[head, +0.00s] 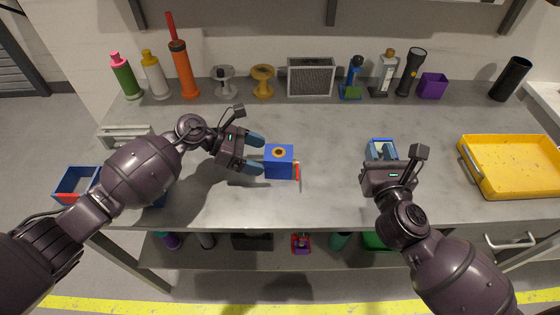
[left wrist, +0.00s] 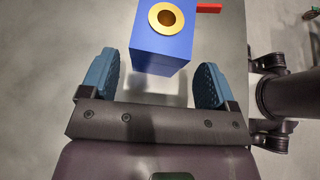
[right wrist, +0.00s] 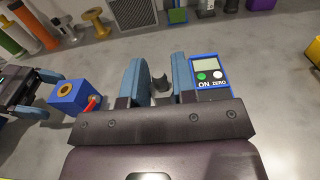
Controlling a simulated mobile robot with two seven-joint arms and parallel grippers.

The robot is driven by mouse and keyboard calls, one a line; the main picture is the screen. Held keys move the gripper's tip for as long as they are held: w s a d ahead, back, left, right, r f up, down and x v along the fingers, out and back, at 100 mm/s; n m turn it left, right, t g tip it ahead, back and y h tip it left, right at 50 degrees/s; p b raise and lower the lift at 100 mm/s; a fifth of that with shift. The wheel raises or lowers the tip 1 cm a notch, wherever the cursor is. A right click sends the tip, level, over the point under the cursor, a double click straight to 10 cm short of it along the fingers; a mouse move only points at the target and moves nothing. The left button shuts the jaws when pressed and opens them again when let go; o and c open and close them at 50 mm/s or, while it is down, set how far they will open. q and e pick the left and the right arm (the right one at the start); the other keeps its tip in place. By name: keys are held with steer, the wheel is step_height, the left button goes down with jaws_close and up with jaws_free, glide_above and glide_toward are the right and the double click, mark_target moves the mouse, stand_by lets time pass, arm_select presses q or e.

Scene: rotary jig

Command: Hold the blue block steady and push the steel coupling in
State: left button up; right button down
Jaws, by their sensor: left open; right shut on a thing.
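The blue block (head: 279,168) stands on the grey bench. It has a brass-ringed hole (left wrist: 166,18) in its top and a red lever (left wrist: 209,8) on its side. My left gripper (head: 258,153) is open just left of the block, its fingers pointing at it. In the left wrist view the block's near end lies at the mouth of the fingers, with gaps on both sides. My right gripper (head: 381,148) is shut on a small dark grey cylinder, seemingly the steel coupling (right wrist: 162,88), to the right of the block. The fingers partly hide it.
A blue-framed meter with ON and ZERO buttons (right wrist: 210,78) is beside my right fingers. A yellow tray (head: 515,190) is at the right. Bottles, spools and a grey speaker-like box (head: 310,78) line the back. The bench between block and right gripper is clear.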

mark_target(276, 162)
arm_select(q)
steer(key=b+x, duration=0.1)
steer(key=x, duration=0.4)
steer(key=shift+a+f, duration=0.1)
arm_select(e)
step_height(276, 162, down, 2)
steer(key=shift+f, duration=0.2)
arm_select(q)
steer(key=shift+d+f+b, duration=0.1)
steer(key=shift+d+b, duration=0.3)
steer(key=shift+d, duration=0.05)
arm_select(e)
steer(key=shift+f, duration=0.25)
arm_select(q)
steer(key=c, duration=0.7)
